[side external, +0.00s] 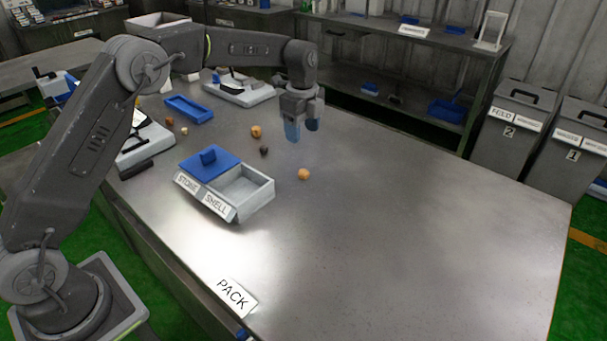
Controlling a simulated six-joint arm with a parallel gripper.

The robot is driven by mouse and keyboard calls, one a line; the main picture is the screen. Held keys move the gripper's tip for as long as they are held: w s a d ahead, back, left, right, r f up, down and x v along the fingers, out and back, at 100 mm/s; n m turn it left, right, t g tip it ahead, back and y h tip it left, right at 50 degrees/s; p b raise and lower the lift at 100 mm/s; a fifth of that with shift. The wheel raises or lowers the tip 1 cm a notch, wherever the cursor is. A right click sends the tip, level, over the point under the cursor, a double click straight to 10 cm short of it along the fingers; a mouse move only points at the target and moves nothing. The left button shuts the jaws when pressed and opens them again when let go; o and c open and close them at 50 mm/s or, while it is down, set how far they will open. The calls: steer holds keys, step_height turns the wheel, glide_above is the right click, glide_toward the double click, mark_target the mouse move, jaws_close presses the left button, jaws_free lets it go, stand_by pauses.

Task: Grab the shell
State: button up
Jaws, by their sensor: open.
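Several small roundish pieces lie on the steel table: an orange piece (303,174) nearest the front, another orange piece (256,131), a dark piece (264,150), a brown piece (169,121) and a pale piece (184,131). They are too small to tell which is a shell. My gripper (302,130) is open and empty, with blue fingertips pointing down. It appears above the table, behind the front orange piece and right of the other orange piece. A grey box (258,203) has labels STONE and SHELL. The SHELL compartment is open and looks empty.
A blue lid (209,164) with a handle covers the STONE side. A blue tray (188,109) and a white device (238,92) stand farther back. A PACK label (236,296) lies at the front edge. The table's right side (430,220) is clear.

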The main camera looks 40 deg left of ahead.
glide_above(304, 171)
steer(key=f, duration=0.8)
steer(key=shift+s+d, duration=0.15)
steer(key=shift+s, duration=0.25)
steer(key=shift+w+f, duration=0.2)
steer(key=shift+f, duration=1.1)
steer(key=shift+w+f, duration=0.15)
steer(key=shift+f, duration=1.15)
steer(key=c, duration=1)
